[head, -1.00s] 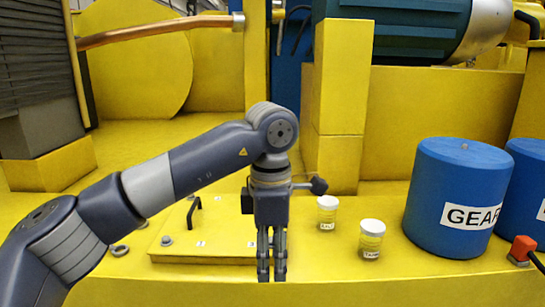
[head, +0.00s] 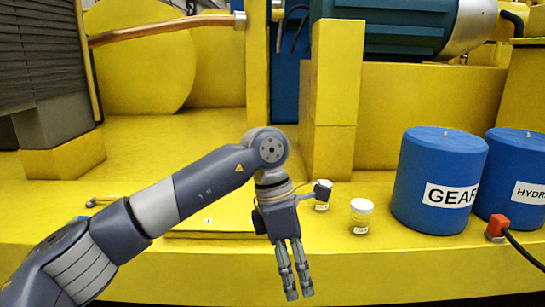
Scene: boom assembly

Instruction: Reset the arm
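My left arm comes in from the left, and my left gripper (head: 298,297) points down in front of the yellow ledge's front edge. Its two fingers lie close together and nearly parallel, with a narrow gap and nothing seen between them. The gripper is tilted slightly, with its tips toward the right. My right arm and gripper are not in view.
Two small jars with white lids (head: 361,216) (head: 322,194) stand on the yellow ledge (head: 400,262), right of the gripper. Blue drums (head: 438,165) (head: 515,175) and a red connector with a black cable (head: 497,227) are farther right. A yellow plate (head: 212,222) lies behind my arm.

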